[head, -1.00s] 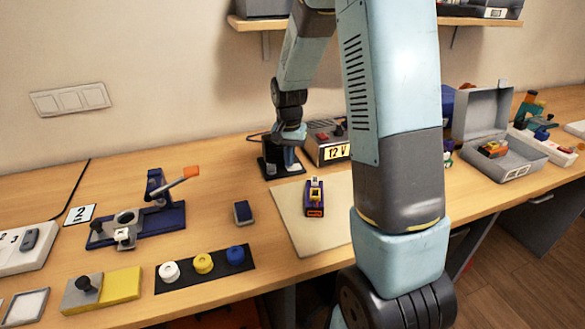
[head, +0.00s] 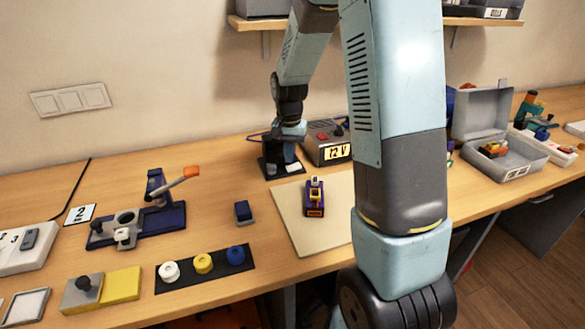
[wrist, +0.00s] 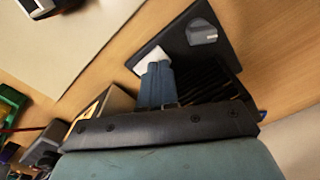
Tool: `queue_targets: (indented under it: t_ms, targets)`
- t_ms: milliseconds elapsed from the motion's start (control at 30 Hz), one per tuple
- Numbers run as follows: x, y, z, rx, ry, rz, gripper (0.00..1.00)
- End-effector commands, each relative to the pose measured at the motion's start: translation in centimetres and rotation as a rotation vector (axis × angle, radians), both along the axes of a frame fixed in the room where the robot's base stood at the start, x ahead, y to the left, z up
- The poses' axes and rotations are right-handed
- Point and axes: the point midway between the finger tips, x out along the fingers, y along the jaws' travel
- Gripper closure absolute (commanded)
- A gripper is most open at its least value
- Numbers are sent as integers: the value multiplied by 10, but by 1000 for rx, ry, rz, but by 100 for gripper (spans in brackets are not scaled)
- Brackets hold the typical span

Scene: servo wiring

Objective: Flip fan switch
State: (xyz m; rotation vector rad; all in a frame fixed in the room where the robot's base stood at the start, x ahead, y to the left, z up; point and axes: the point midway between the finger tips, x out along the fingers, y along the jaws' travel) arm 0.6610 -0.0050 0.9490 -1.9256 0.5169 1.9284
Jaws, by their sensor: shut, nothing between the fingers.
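A black unit (head: 272,168) stands at the back of the bench, left of the 12 V box. In the wrist view its dark panel (wrist: 182,42) carries a round grey knob (wrist: 201,32) and a white piece (wrist: 149,58) that looks like a switch, with dark slats (wrist: 215,82) beside it. My gripper (wrist: 157,69) is shut and empty, its blue-grey fingertips right at the white piece. I cannot tell whether they touch it. The fingers hide part of the white piece, so its position is unclear. In the head view my gripper (head: 291,130) is above the unit.
The 12 V box (head: 328,143) stands close to the right of the unit. A pale mat (head: 287,208) with a small purple and yellow part (head: 314,196) lies in front. A blue fixture with a lever (head: 160,220) is to the left. The wall is close behind.

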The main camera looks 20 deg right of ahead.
Motion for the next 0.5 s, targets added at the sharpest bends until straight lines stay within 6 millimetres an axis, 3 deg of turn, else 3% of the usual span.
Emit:
queue_targets:
  t_ms: [500]
  targets:
    - [0,0,34,0,-2,0,100]
